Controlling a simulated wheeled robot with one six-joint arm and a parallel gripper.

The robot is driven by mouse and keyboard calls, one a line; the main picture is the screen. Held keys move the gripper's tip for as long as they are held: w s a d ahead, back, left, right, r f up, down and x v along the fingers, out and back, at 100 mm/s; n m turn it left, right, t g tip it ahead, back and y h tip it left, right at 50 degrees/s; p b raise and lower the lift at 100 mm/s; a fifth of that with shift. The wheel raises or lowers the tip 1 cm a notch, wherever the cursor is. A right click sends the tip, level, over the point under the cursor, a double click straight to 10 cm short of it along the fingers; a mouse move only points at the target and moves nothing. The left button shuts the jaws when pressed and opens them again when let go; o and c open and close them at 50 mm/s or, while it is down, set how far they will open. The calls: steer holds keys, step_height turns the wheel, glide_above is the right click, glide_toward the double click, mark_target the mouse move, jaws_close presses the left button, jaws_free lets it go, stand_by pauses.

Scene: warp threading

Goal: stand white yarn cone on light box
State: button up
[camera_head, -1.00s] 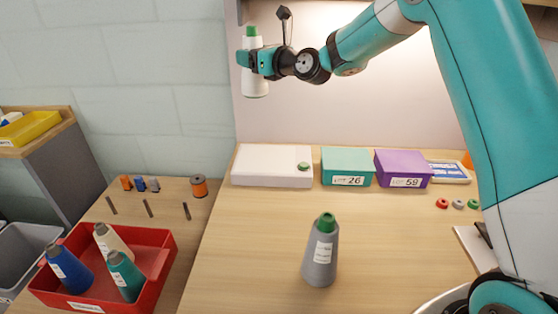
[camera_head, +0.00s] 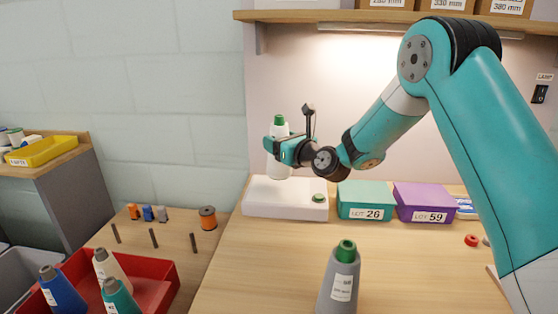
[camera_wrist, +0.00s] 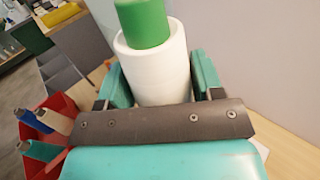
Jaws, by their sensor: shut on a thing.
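The white yarn cone (camera_head: 280,171) with a green top is upright in my gripper (camera_head: 282,150). In the wrist view the cone (camera_wrist: 158,72) sits between the two teal fingers of my gripper (camera_wrist: 162,82), which are shut on it. The light box (camera_head: 285,211) is a flat white box at the back left of the table. The cone's lower end shows at the rear left part of the box top. I cannot tell whether it touches or is just above it.
A small green ring-like piece (camera_head: 319,198) lies at the box's right end. Teal (camera_head: 365,201) and purple (camera_head: 425,203) lidded boxes stand to its right. A grey cone (camera_head: 339,288) stands in front. A red tray (camera_head: 163,283) with several cones is at lower left.

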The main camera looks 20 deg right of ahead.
steer(key=shift+f+b, duration=0.5)
steer(key=shift+f, duration=1.65)
steer(key=shift+f, duration=0.1)
steer(key=o, duration=1.1)
